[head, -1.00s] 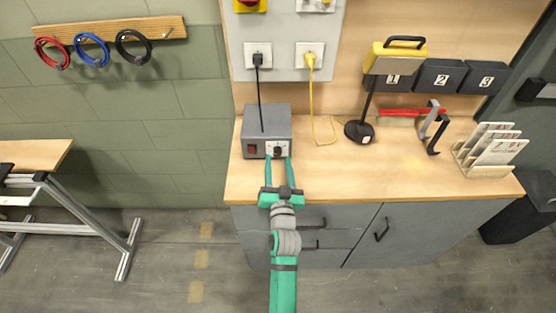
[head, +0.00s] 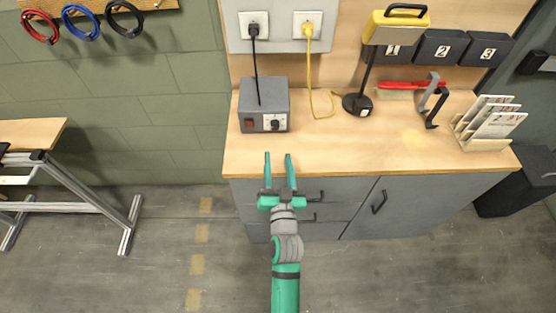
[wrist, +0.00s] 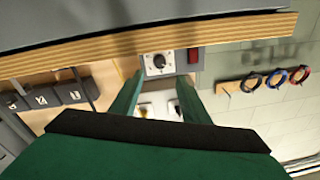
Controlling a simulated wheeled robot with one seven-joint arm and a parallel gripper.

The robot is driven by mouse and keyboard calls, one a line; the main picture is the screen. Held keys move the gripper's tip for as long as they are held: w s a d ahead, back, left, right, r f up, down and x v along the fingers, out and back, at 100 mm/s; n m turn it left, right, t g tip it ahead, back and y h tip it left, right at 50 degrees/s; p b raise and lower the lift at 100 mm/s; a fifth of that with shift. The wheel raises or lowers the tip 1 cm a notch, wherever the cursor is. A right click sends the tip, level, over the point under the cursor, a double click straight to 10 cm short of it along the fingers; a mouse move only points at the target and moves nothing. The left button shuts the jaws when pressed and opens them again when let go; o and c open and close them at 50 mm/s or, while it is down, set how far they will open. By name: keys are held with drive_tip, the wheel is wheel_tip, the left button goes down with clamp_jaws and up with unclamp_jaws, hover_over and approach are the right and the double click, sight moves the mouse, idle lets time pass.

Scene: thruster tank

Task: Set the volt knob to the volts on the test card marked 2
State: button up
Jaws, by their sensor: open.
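The grey power box (head: 264,95) stands on the wooden workbench. On its front are a red switch (head: 250,123) and the black volt knob (head: 274,125) on a pale dial plate. The knob also shows in the wrist view (wrist: 158,61), its setting too small to read. My gripper (head: 279,155) is open and empty, over the bench's front edge, short of the knob and apart from it. The test cards (head: 493,121) stand in a wooden holder at the bench's right; their numbers and volts are not readable from here.
A black stand (head: 358,103), a red-handled brush (head: 398,86) and clamps (head: 434,105) occupy the bench. A yellow cord (head: 313,75) hangs beside the box. The bench's front middle is clear.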

sight(275, 128)
drive_tip(key=n, duration=0.4)
drive_tip(key=r+n, duration=0.1)
drive_tip(key=n, duration=0.1)
drive_tip(key=shift+d+g+y, duration=0.15)
drive_tip(key=shift+g+y, duration=0.15)
drive_tip(key=n, duration=0.5)
drive_tip(key=shift+s+d+r, duration=0.1)
drive_tip(key=shift+s+r, duration=0.05)
drive_tip(key=shift+r, duration=0.05)
drive_tip(key=w, duration=0.7)
drive_tip(key=w+a, duration=0.1)
drive_tip(key=w, duration=0.2)
drive_tip(key=shift+w, duration=0.35)
drive_tip(key=c, duration=1.1)
drive_tip(key=shift+o, duration=0.2)
